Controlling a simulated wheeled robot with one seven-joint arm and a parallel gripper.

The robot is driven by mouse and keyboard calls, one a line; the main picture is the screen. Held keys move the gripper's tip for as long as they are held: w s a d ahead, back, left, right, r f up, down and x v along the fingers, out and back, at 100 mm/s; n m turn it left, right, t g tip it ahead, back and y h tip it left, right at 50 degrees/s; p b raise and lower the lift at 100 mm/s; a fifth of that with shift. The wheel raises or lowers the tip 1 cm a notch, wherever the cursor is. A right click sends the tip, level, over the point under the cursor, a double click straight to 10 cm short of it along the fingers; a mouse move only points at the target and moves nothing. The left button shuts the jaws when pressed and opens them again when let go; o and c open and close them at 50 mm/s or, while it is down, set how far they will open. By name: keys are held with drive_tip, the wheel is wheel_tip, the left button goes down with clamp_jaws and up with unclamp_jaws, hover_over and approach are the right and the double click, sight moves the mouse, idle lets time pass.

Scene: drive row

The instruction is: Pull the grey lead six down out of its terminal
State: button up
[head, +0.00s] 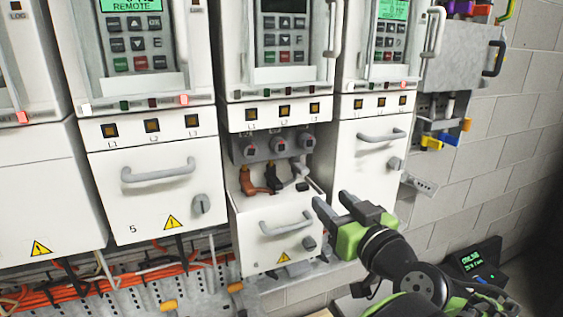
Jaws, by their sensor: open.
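The grey lead (299,172) is the rightmost of three leads in the open terminal bay of the middle drive. Its boot hangs under the right-hand terminal (305,141); I cannot tell how firmly it is seated. A black lead (272,177) and a brown lead (248,182) hang to its left. My gripper (334,203) is open and empty, to the right of and below the grey lead, apart from it. Its fingers point up and left, in front of the right edge of the drive's lower cover.
The lowered cover (267,251) with its handle (286,224) stands below the leads. Closed drives with handles flank the bay, one left (158,173) and one right (381,137). A tool rack (447,72) hangs on the block wall. Orange cables (150,270) run below.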

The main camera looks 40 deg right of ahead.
sight(305, 173)
drive_tip(key=p+x, duration=0.5)
drive_tip(key=x, duration=0.7)
drive_tip(key=shift+w+d+r, duration=0.2)
drive_tip(key=shift+w, duration=0.1)
drive_tip(key=shift+w+d+f, duration=0.15)
drive_tip(key=shift+w, duration=0.3)
clamp_jaws()
